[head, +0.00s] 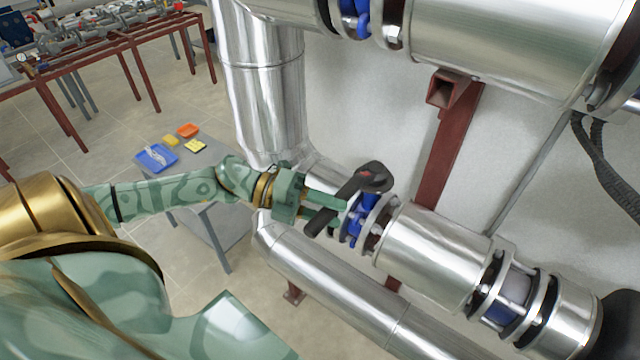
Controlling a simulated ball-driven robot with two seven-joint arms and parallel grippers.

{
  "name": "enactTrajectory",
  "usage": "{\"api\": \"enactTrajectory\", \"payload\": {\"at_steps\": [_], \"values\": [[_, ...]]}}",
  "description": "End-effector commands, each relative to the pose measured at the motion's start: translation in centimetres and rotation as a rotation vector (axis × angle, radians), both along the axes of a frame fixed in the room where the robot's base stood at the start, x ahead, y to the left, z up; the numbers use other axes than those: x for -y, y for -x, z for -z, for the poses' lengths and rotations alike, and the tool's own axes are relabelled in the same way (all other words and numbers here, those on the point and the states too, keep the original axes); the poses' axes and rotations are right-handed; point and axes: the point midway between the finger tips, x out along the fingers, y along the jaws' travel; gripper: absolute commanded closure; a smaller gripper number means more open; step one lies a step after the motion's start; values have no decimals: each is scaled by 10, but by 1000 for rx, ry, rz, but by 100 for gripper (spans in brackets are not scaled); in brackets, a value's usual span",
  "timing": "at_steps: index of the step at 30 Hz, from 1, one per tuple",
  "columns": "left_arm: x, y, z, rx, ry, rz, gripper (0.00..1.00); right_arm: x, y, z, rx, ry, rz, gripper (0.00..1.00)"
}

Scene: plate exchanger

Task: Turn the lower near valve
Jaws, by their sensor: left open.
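The lower near valve has a blue body (362,216) set in the lower silver pipe, with a black lever handle (362,180) on it. The handle slants from lower left to upper right. My left gripper (328,201) reaches in from the left, open, with its green fingers at the handle's middle. One finger partly covers the handle, and I cannot tell whether they touch. The right gripper does not show.
A large silver pipe (500,40) with another blue valve (354,18) runs above. A red-brown bracket (445,150) stands behind the lower pipe (425,250). A grey table (205,160) with small coloured trays is at the left. Another silver pipe (340,285) runs below.

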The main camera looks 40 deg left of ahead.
Motion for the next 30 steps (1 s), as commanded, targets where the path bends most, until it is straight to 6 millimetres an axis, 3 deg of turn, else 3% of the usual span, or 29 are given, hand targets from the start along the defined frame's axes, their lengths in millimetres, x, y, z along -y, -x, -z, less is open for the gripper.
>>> {"api": "enactTrajectory", "payload": {"at_steps": [8,21,30], "values": [[-13,7,0,-5,-2,0,56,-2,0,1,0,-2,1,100],[-115,50,-22,-5,-1,-4,56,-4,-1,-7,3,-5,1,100],[-148,64,-29,1,0,-3,56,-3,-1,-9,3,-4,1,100]]}}
